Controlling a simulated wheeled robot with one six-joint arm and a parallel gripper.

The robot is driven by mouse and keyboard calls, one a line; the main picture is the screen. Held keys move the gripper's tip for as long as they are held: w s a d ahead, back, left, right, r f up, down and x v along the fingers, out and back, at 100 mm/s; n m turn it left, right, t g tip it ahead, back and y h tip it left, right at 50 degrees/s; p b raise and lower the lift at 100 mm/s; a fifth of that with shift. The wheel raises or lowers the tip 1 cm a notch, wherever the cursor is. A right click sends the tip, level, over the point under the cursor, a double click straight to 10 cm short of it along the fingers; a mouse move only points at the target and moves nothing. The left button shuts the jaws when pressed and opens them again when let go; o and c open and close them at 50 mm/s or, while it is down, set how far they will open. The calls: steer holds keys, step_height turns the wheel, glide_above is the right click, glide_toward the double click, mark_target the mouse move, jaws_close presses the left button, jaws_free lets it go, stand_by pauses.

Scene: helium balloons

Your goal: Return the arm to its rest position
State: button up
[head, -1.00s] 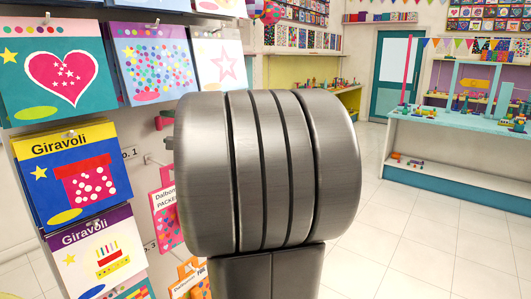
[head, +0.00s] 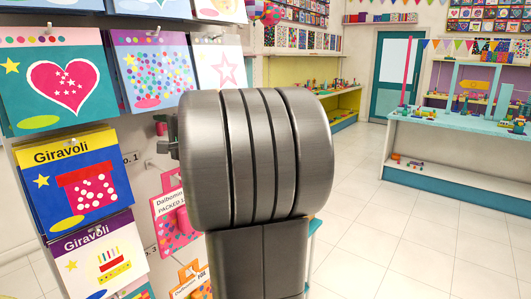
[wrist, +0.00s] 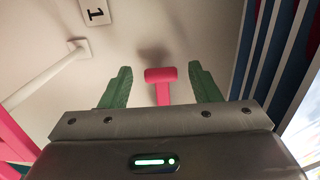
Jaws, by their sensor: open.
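My gripper (wrist: 159,72) shows in the wrist view with its two green fingers spread apart. It is open and holds nothing. A red-pink peg with a wide end (wrist: 161,76) appears between the fingers in that view, in front of a pale wall. I cannot tell how far beyond the fingertips it is. In the head view my dark grey arm fills the middle and hides most of the gripper.
A display wall with hanging card packets (head: 75,180) is close on the left. A pink packet (head: 172,215) hangs beside my arm. A teal-and-white counter (head: 455,145) stands at the right, with clear tiled floor (head: 400,240) before it.

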steer(key=b+v, duration=0.3)
steer(key=v, duration=0.4)
steer(key=p+x, duration=0.4)
steer(key=x, duration=0.4)
steer(key=shift+a+r+p, duration=0.2)
steer(key=shift+p, duration=0.1)
steer(key=d+p, duration=0.1)
steer(key=d, duration=0.5)
steer(key=shift+d+f, duration=0.2)
